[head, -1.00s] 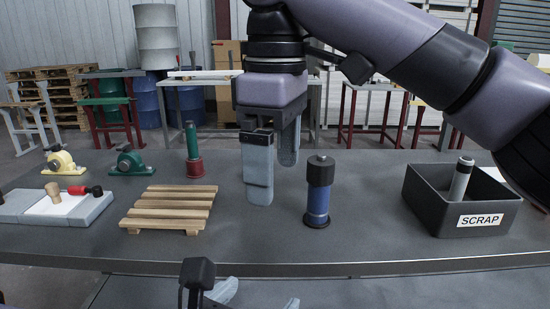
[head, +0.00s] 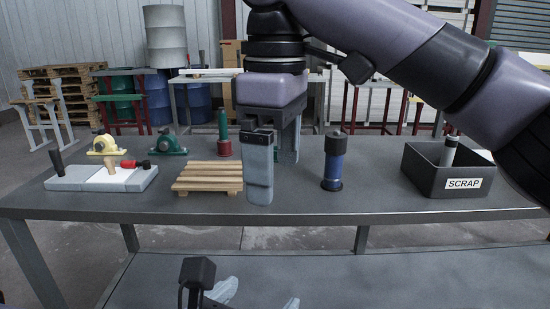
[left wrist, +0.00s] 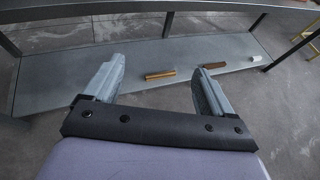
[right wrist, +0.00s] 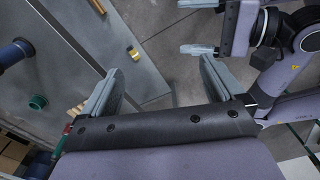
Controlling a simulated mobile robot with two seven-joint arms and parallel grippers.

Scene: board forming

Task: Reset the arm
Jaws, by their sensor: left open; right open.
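My right gripper (head: 274,165) hangs down in the middle of the head view, in front of the workbench (head: 290,208). Its fingers are apart with nothing between them, as the right wrist view (right wrist: 160,66) also shows. My left gripper (head: 258,298) is low at the bottom edge of the head view, with only its fingertips and a black part showing. In the left wrist view (left wrist: 157,68) its fingers are spread and empty, facing the bench's lower shelf (left wrist: 70,75).
On the bench are a wooden pallet (head: 208,178), a blue-and-black cylinder (head: 333,168), a black SCRAP bin (head: 425,178) holding a cylinder, a grey block (head: 75,180), a yellow tool (head: 104,146) and green ones (head: 168,145). Brown pieces (left wrist: 160,75) lie on the lower shelf.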

